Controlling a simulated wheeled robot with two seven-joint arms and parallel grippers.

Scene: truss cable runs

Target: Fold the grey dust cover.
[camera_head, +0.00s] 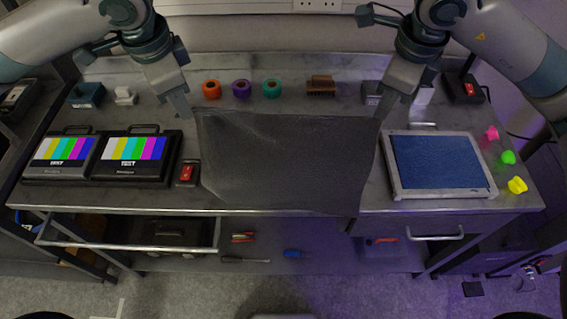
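The grey dust cover (285,160) hangs spread out between my two grippers, in the middle of the camera_head view. Its upper left corner is at the fingertips of my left gripper (184,112). Its upper right corner is at the fingertips of my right gripper (384,112). Both grippers look closed on these corners. The cover's top edge runs nearly straight, with a slight sag. Its lower edge reaches the front edge of the workbench, and the lower right corner hangs a little past it. It hides the middle of the bench top.
Two colour-bar monitors (131,158) and a red switch box (186,173) stand left of the cover. A blue-topped framed case (440,163) stands right. Tape rolls (242,89) and a brown brush (320,86) lie behind. A drawer (130,246) is open at front left.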

